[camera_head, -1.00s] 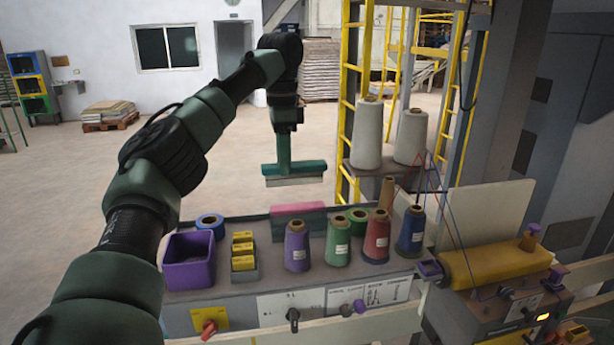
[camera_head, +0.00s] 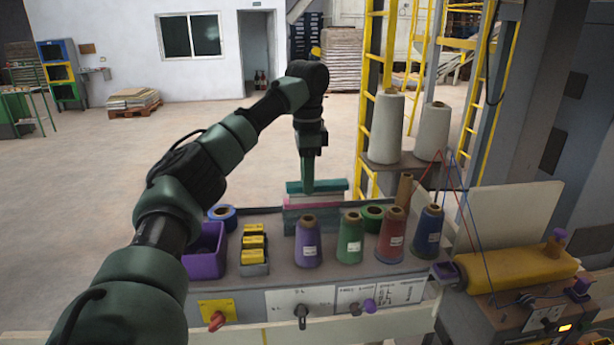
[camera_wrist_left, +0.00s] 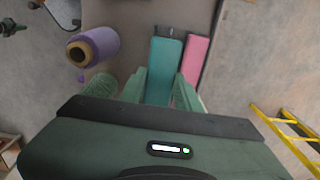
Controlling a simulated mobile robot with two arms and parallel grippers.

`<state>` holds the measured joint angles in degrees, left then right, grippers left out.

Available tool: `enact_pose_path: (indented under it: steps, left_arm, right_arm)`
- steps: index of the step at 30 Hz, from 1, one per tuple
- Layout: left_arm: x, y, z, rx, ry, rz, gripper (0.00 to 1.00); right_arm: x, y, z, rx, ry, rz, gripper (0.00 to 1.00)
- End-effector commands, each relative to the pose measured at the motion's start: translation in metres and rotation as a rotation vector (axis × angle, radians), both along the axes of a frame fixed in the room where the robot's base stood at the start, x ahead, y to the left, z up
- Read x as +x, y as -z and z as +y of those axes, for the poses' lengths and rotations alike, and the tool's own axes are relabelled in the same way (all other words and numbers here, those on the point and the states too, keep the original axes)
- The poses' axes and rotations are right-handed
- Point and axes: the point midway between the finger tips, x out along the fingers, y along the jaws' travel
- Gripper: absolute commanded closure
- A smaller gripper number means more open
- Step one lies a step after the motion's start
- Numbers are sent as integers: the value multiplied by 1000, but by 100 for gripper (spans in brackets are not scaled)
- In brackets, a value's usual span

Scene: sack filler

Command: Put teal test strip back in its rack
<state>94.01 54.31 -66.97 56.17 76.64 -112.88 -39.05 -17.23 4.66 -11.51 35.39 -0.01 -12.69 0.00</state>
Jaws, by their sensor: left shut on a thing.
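In the left wrist view the strip (camera_wrist_left: 165,68) runs between the fingers of the gripper (camera_wrist_left: 160,88). A pink strip (camera_head: 328,203) stands at that back edge, just below the teal one in the head view. In the left wrist view the pink strip (camera_wrist_left: 195,58) lies alongside the teal one, with a narrow gap. The rack is mostly hidden by the strips; I cannot tell whether the teal strip touches it. My right gripper is not in view.
A purple cone (camera_head: 308,250) stands close in front of the strips, with green (camera_head: 350,245), red (camera_head: 391,240) and blue (camera_head: 427,236) cones to its right. A purple bin (camera_head: 203,258) and a yellow-block holder (camera_head: 254,266) are left. A yellow ladder (camera_head: 368,100) stands behind.

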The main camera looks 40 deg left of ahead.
Motion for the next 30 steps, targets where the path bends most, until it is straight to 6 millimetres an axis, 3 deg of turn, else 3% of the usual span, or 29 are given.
enact_pose_path:
  steps: [4,15,30]
  left_arm:
    - [-1,11,0,2,1,3,100]
    - [-1,35,0,0,0,2,100]
    - [-1,39,0,0,0,1,100]
  right_arm:
    - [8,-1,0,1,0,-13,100]
    - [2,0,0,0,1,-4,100]
    - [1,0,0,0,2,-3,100]
